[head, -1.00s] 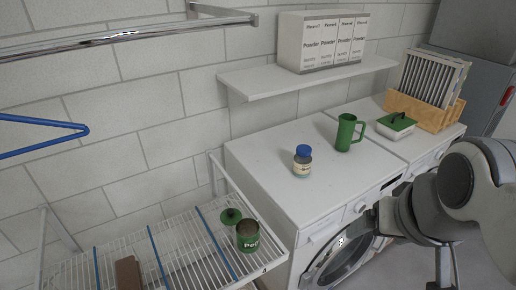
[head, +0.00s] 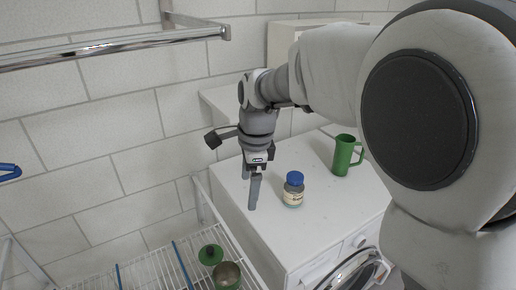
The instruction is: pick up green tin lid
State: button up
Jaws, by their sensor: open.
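The green tin lid (head: 210,254) lies on the white wire rack at the lower middle of the head view, with a dark knob on top. The open green tin (head: 228,275) stands right beside it, partly cut off by the bottom edge. My gripper (head: 250,190) points down over the left part of the white machine top, above and to the right of the lid in the picture. Its fingers are apart with nothing between them. It is clear of the lid.
A blue-capped jar (head: 293,190) stands close to the right of my gripper. A green mug (head: 346,155) stands farther right on the white machine top (head: 316,222). The wire rack (head: 150,272) has blue strips. A chrome rail (head: 110,46) hangs at upper left.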

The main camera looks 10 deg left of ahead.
jog(key=a+f+m+h, duration=0.1)
jog(key=a+f+m, duration=0.4)
jog(key=a+f, duration=0.6)
jog(key=b, duration=0.1)
send_over(210, 249)
jog(key=shift+g, duration=0.4)
notch_tip(210, 249, down, 11)
jog(key=shift+s+a+r, duration=0.15)
jog(key=shift+r, duration=0.05)
jog(key=shift+f+b, duration=0.3)
jog(key=shift+f, duration=2.75)
jog(key=shift+c, duration=0.3)
jog(key=c, duration=0.9)
